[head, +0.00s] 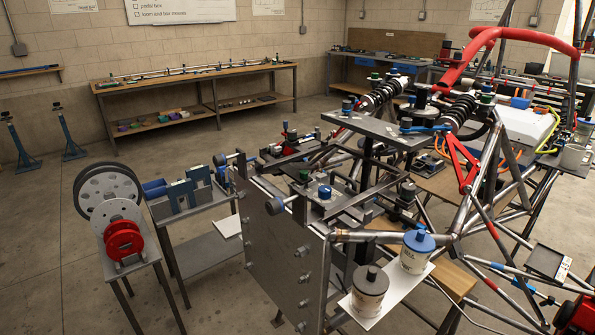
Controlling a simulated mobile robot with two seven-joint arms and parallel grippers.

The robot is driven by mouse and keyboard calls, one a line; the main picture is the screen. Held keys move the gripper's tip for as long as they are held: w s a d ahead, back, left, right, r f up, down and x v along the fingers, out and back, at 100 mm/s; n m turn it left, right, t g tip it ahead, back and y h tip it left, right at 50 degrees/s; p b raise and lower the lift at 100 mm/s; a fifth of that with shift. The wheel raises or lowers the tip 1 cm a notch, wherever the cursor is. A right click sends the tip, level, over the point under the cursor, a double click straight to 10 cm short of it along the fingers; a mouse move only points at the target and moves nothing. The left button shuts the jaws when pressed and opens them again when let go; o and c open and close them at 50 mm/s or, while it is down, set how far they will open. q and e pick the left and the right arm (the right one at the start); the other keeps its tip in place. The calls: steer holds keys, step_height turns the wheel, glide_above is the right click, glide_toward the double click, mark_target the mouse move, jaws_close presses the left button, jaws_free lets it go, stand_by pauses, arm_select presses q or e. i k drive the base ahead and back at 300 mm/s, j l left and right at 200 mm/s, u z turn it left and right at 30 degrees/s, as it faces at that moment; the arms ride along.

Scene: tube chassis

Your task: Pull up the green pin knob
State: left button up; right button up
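Several small green knobs or caps show in the head view, and I cannot tell which one is the pin knob. Another green cap (376,76) is on the left shock. A dark green knob (304,176) stands on the grey steel fixture, left of a blue-capped knob (325,192). Neither of my grippers is in view.
A steel plate fixture (268,245) and tube chassis (475,215) fill the centre and right. Two lidded canisters (418,252) (370,292) stand on a white shelf in front. A stand with a red reel (123,240) is at left. Open floor lies at left.

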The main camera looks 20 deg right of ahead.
mark_target(304, 174)
steer(key=j+z, duration=0.1)
steer(key=z, duration=0.25)
steer(key=j+z, duration=0.1)
steer(key=z, duration=0.25)
steer(key=j+z, duration=0.15)
steer(key=z, duration=0.2)
